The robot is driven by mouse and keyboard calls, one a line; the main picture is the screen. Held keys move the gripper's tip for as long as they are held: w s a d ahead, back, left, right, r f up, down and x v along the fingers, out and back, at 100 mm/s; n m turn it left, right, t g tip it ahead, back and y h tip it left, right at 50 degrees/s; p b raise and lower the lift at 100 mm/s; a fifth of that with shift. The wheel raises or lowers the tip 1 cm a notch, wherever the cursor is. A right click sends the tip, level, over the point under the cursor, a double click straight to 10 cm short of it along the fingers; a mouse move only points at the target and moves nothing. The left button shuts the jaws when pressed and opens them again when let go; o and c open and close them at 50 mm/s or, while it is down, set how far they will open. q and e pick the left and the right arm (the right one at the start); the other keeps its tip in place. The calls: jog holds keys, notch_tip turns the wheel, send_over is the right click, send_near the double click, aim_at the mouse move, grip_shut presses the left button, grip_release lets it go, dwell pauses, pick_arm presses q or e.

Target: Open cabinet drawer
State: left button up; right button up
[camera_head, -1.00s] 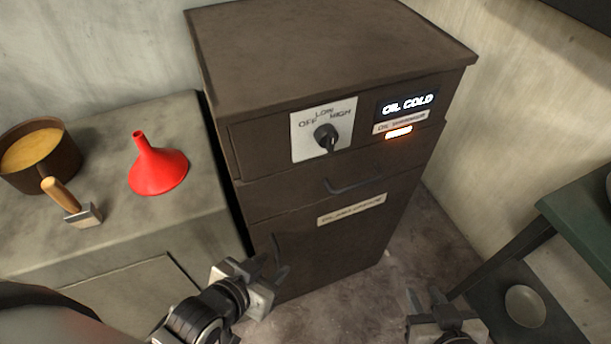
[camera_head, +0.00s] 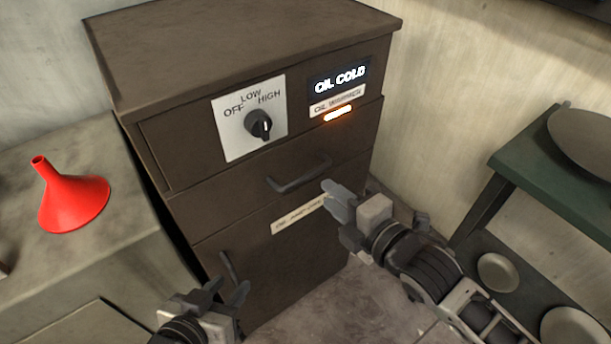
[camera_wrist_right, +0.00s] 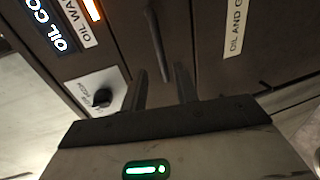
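The dark brown cabinet (camera_head: 250,55) stands in the middle of the head view. Its middle drawer carries a dark bar handle (camera_head: 298,178) and looks closed. My right gripper (camera_head: 334,193) is just right of and below the handle. In the right wrist view its two fingers (camera_wrist_right: 161,80) are apart with nothing between them. The handle (camera_wrist_right: 157,38) lies just ahead of the gap between them in that view. My left gripper (camera_head: 228,290) is low in front of the cabinet's lower door, near its vertical handle (camera_head: 229,268), with fingers apart and empty.
A knob (camera_head: 258,124) and a lit "OIL COLD" display (camera_head: 337,79) are on the cabinet's top front panel. A red funnel (camera_head: 72,200) stands on the grey counter (camera_head: 110,240) at left. A green table (camera_head: 535,165) with dishes is at right.

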aim_at(308, 178)
jog(key=x, duration=0.9)
jog(key=shift+b, duration=0.4)
jog(key=shift+s, duration=0.1)
grip_shut()
